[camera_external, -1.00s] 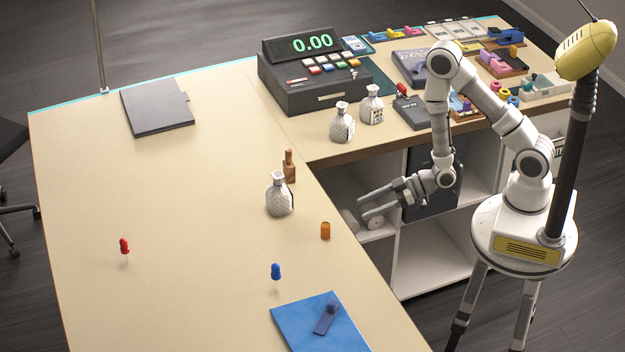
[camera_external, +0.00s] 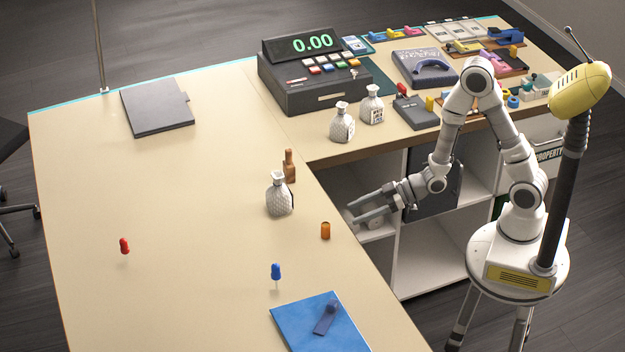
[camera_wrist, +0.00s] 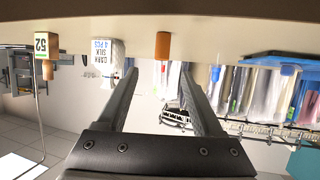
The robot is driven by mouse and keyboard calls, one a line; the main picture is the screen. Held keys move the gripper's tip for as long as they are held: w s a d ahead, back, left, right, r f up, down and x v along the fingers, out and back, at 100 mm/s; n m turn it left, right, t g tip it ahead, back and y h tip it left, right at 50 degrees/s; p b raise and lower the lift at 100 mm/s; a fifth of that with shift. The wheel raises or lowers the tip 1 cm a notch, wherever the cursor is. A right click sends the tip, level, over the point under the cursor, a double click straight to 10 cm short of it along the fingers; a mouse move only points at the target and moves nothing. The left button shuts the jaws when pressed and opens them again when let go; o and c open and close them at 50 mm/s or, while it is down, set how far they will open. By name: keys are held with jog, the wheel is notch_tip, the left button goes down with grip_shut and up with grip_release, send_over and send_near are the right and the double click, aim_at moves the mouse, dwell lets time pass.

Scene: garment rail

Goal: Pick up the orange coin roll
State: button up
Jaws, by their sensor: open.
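The orange coin roll (camera_external: 325,230) stands upright on the beige counter near its right edge. In the wrist view the coin roll (camera_wrist: 162,46) shows upside down near the top, beyond and between my two fingers. My gripper (camera_external: 360,212) is open and empty, just off the counter's edge, to the right of the coin roll and apart from it. The fingers also show in the wrist view (camera_wrist: 157,85), spread apart with nothing between them.
A blue pin (camera_external: 276,272), a red pin (camera_external: 124,246) and a blue folder (camera_external: 300,325) lie to the left and front. The cash register (camera_external: 312,80) is at the back.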

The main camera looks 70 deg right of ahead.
aim_at(315, 237)
jog(key=b+x, duration=0.2)
jog(key=x, duration=0.6)
jog(key=shift+w+a+f+b, duration=0.15)
jog(key=shift+w+b, duration=0.1)
jog(key=shift+b, duration=0.15)
jog(key=shift+x, duration=2.5)
jog(key=shift+s+a+f, duration=0.1)
jog(key=shift+s, duration=0.05)
grip_shut()
